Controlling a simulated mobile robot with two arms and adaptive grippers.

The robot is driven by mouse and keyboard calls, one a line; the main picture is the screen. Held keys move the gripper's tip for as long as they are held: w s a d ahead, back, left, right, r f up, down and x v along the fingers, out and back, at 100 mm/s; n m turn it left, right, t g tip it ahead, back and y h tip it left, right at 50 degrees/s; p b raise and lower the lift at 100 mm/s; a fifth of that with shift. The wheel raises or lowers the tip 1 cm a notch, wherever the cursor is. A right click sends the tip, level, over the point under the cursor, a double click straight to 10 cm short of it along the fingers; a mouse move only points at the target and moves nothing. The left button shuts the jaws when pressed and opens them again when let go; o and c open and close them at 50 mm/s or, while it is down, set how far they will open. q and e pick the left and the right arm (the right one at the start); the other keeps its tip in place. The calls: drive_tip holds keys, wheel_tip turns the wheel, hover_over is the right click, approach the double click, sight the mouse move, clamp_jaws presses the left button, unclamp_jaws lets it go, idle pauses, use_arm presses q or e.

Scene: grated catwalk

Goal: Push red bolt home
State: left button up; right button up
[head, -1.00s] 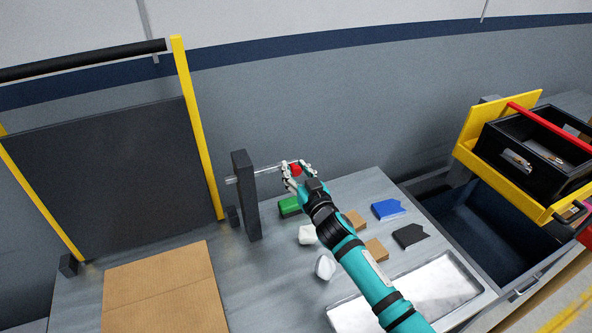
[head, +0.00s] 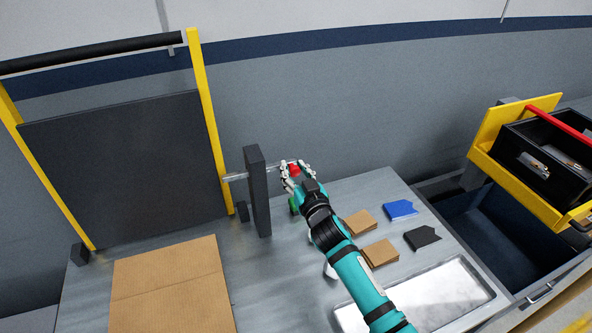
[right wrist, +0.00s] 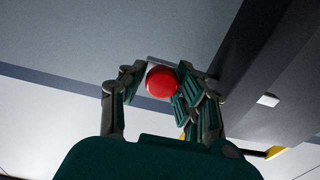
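The red bolt has a red knob (head: 295,170) on the right end of a metal rod that runs through an upright dark post (head: 258,192). The rod's left end reaches the yellow frame post (head: 211,125) of the dark panel. A short length of rod shows between the dark post and the knob. My right gripper (head: 298,171) has its fingers on both sides of the knob and appears closed on it. The knob also shows between the fingers in the right wrist view (right wrist: 162,82). My left gripper is not in view.
A cardboard sheet (head: 168,285) lies at the front left of the bench. Brown (head: 360,223), blue (head: 401,209) and black (head: 422,237) pieces lie right of my arm, with a pale tray (head: 425,300) in front. A yellow shelf with a black bin (head: 545,160) stands at right.

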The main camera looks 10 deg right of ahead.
drive_tip(key=o, duration=0.3)
drive_tip(key=shift+s, duration=0.1)
drive_tip(key=shift+s, duration=0.35)
drive_tip(key=s, duration=0.3)
drive_tip(key=s+d, duration=0.1)
drive_tip(key=s, duration=0.3)
drive_tip(key=s+d, duration=0.1)
drive_tip(key=s, duration=0.3)
drive_tip(key=shift+d, duration=0.1)
drive_tip(key=shift+o, duration=0.3)
drive_tip(key=shift+d, duration=0.1)
